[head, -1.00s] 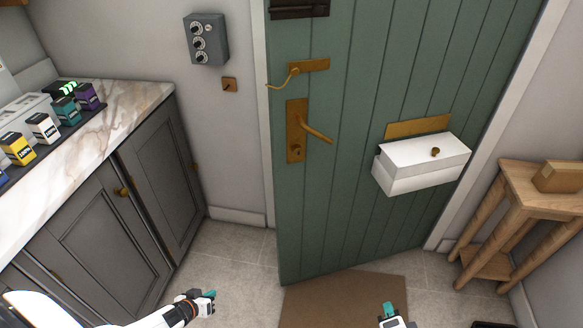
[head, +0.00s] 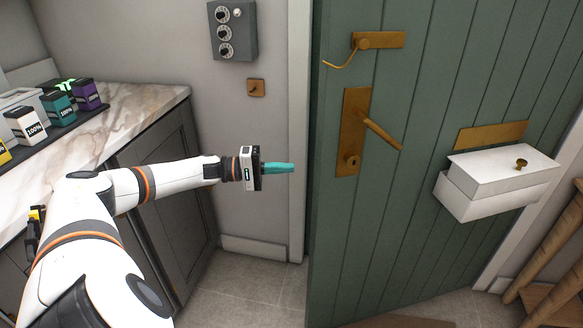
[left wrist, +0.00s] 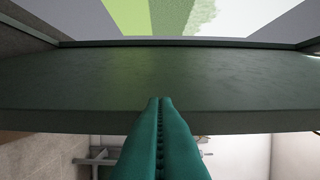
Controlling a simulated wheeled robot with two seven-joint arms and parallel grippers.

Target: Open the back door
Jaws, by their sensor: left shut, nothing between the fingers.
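The green back door (head: 420,215) stands ajar, its left free edge swung out from the frame into the room. On it are a brass lever handle (head: 381,133) on a brass plate (head: 350,150) and a brass hook latch (head: 372,41) above. My left gripper (head: 291,168) is shut and empty, its teal fingers pointing right at the door's free edge, at about handle height. In the left wrist view the shut fingers (left wrist: 160,105) overlap the dark green door (left wrist: 160,75); I cannot tell whether they touch it. My right gripper is out of view.
Grass (left wrist: 127,17) and a hedge show outdoors in the left wrist view. A white letter box (head: 495,185) sticks out of the door. A wooden table (head: 548,265) is at the right. A grey control box (head: 232,32) hangs on the wall.

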